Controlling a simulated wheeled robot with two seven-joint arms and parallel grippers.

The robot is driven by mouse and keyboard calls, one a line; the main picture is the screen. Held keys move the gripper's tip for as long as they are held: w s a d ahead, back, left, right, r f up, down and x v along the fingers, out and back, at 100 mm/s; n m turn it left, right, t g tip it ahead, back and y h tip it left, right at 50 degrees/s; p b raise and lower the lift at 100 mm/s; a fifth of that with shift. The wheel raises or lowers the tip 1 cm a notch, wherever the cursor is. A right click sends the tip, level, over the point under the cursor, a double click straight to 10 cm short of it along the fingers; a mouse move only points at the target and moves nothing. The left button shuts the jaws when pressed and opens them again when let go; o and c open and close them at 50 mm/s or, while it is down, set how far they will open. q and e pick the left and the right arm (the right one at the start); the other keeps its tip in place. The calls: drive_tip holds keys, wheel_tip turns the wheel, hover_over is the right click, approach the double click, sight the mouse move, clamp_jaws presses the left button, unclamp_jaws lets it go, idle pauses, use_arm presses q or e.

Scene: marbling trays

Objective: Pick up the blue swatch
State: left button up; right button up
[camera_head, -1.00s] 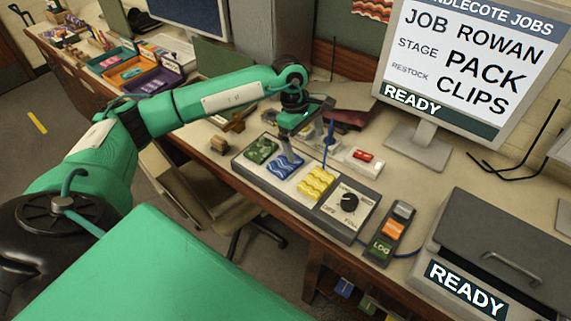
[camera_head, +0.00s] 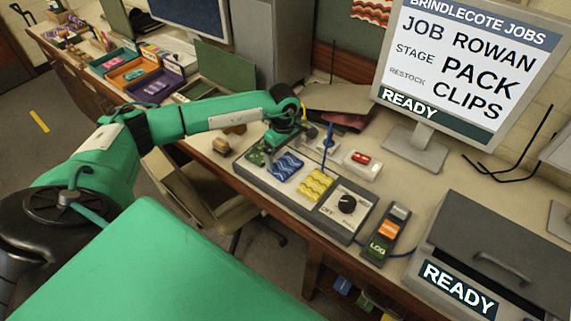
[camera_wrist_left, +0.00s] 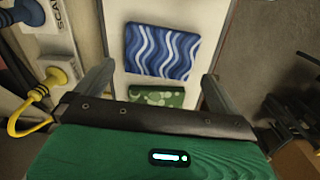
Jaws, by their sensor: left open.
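The blue swatch (camera_head: 288,165), with white wavy stripes, lies flat on the white part of a tray (camera_head: 290,196) on the bench. It also shows whole in the left wrist view (camera_wrist_left: 163,52), ahead of the fingertips. My left gripper (camera_head: 271,157) is over the tray's left end, beside the blue swatch and above the green swatch (camera_head: 254,157). In the left wrist view the jaws (camera_wrist_left: 157,84) are apart and empty, with the green swatch (camera_wrist_left: 157,97) between them. My right gripper is not in view.
A yellow swatch (camera_head: 315,185) lies right of the blue one, then a dial (camera_head: 347,204).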

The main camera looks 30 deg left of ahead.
sight(285, 164)
use_arm(q)
drive_tip(key=f+p, duration=0.2)
drive_tip(key=f, duration=0.1)
drive_tip(key=shift+d, duration=0.2)
drive_tip(key=shift+f, duration=0.65)
drive_tip(key=c, duration=0.7)
drive_tip(key=shift+r, duration=0.1)
